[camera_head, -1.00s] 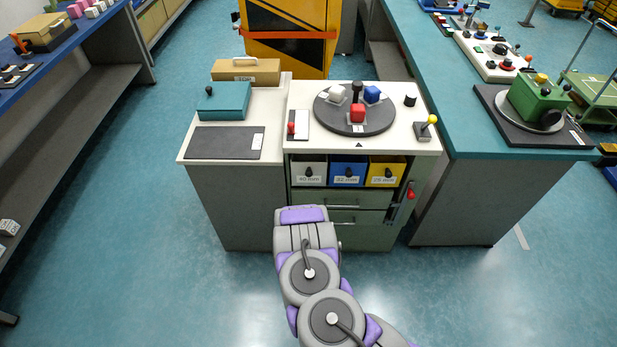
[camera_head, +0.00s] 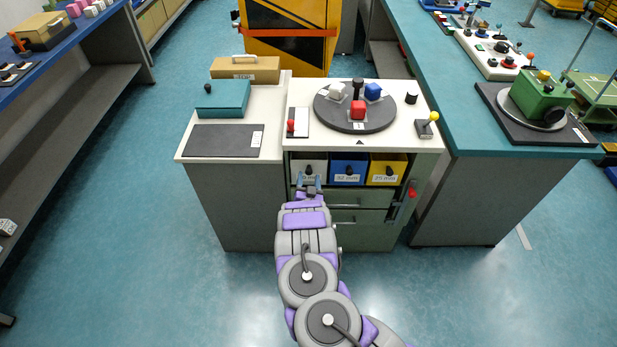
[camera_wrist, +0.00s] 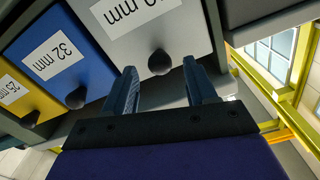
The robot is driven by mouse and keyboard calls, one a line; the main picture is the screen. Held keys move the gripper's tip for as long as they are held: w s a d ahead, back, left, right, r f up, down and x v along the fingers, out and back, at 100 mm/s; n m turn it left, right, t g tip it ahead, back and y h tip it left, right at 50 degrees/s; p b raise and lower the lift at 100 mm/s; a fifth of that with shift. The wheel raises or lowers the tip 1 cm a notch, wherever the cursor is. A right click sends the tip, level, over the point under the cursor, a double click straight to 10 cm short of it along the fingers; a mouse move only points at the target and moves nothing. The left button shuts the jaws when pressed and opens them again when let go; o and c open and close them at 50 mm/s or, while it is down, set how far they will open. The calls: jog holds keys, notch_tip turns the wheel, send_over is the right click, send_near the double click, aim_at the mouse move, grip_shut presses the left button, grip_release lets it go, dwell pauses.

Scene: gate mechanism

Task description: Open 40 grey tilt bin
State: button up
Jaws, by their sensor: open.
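The grey tilt bin (camera_head: 298,161) sits at the left of a row of three bins under the white worktop; my gripper covers part of its front. In the wrist view, which is upside down, the grey bin (camera_wrist: 190,37) shows part of a label ending in "0 mm" and a round black knob (camera_wrist: 160,62). My gripper (camera_wrist: 160,70) is open and empty, its two fingers pointing at the bin front. The knob appears between the fingertips; I cannot tell whether they reach around it. In the head view, my gripper (camera_head: 310,181) is right before the grey bin.
The blue 32 mm bin (camera_head: 348,161) and the yellow 25 mm bin (camera_head: 390,161) stand to the right. Drawers (camera_head: 350,198) lie below the bins. A red-handled latch (camera_head: 411,194) is on the cabinet's right. Open floor lies to the left and in front.

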aim_at(309, 167)
jog(key=shift+w, duration=1.25)
jog(key=shift+c, duration=0.2)
grip_shut()
